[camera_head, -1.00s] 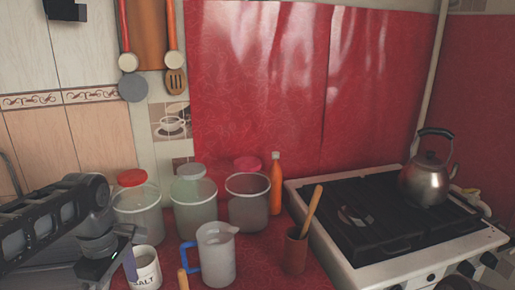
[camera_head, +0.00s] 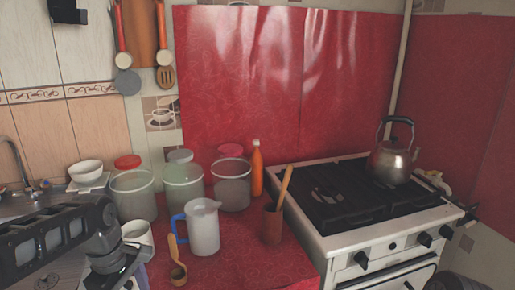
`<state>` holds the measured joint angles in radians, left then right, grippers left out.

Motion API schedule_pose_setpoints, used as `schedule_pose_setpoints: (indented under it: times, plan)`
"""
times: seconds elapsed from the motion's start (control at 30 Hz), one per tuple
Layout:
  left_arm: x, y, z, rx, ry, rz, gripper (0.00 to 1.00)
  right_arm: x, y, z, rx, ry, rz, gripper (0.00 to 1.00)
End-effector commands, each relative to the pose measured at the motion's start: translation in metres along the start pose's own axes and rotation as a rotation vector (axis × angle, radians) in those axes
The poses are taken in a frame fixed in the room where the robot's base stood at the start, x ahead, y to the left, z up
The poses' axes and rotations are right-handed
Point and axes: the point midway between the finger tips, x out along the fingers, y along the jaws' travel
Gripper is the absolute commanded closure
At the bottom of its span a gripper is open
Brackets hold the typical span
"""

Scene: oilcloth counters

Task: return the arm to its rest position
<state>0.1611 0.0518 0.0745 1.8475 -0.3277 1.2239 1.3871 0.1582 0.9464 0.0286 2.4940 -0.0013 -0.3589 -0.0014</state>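My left arm comes in from the lower left of the head view, over the left end of the red counter (camera_head: 240,265). The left gripper (camera_head: 128,262) hangs left of a white mug (camera_head: 139,236). I cannot make out whether its fingers are apart or together, and I see nothing clearly held in it. My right arm and gripper are not in view.
A stove (camera_head: 352,238) with a kettle (camera_head: 390,162) is at right.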

Motion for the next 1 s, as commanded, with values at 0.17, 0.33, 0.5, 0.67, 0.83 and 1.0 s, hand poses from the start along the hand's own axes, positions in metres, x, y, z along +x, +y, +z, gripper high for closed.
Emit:
schedule_pose_setpoints:
  times: [0.17,0.33,0.5,0.67,0.83,1.0]
  plan:
    - [0.038,0.014,0.019,0.127,-0.041,0.013,0.0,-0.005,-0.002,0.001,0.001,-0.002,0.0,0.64]
    - [0.09,0.026,0.048,0.293,-0.096,0.041,0.0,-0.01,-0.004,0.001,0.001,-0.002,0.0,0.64]
    - [0.168,0.024,0.099,0.527,-0.177,0.093,0.0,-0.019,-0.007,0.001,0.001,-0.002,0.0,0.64]
    - [0.262,-0.021,0.175,0.832,-0.25,0.188,0.0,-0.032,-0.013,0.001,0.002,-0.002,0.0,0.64]
    - [0.313,-0.085,0.225,1.072,-0.237,0.259,0.0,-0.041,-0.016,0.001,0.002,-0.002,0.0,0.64]
    - [0.328,-0.117,0.24,1.187,-0.203,0.281,0.0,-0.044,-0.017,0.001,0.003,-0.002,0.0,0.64]
